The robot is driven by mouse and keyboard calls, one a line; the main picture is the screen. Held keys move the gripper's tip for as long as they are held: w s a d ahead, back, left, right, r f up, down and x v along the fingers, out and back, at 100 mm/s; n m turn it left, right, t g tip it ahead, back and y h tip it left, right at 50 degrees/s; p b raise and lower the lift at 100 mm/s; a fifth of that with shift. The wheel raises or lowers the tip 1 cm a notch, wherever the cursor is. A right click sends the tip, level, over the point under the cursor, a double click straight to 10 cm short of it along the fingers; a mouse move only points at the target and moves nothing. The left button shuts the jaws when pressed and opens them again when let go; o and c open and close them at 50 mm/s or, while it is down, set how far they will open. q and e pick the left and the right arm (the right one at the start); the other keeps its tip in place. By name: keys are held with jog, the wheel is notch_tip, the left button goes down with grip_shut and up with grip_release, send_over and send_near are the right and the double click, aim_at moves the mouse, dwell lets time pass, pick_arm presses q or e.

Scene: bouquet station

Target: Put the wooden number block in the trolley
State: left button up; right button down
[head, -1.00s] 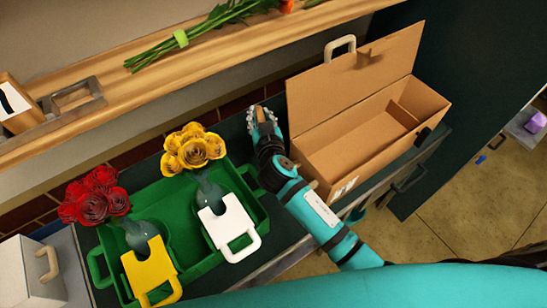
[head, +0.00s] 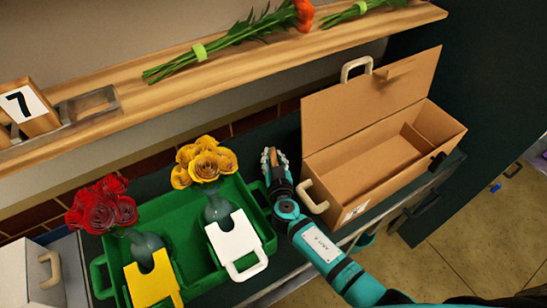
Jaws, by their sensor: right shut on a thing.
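The wooden number block (head: 41,126) stands on the wooden shelf at the far left, with a black 7 on its white face. It stands beside a grey metal frame (head: 90,107). My right gripper (head: 270,156) is at the back of the dark green worktop, between the green tray and the cardboard box, far from the block. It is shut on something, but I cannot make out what. I cannot identify the trolley for certain. My left gripper is not in view.
The green tray (head: 196,277) holds vases of red roses (head: 101,207) and yellow roses (head: 203,162). An open cardboard box (head: 345,182) stands right of my gripper. Green stems (head: 232,36) lie on the shelf (head: 180,82). Floor (head: 470,240) shows at the right.

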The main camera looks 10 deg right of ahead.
jog(key=shift+f+b, duration=0.25)
jog(key=shift+b, duration=0.15)
jog(key=c, duration=1.2)
grip_release()
jog(key=shift+r, duration=0.1)
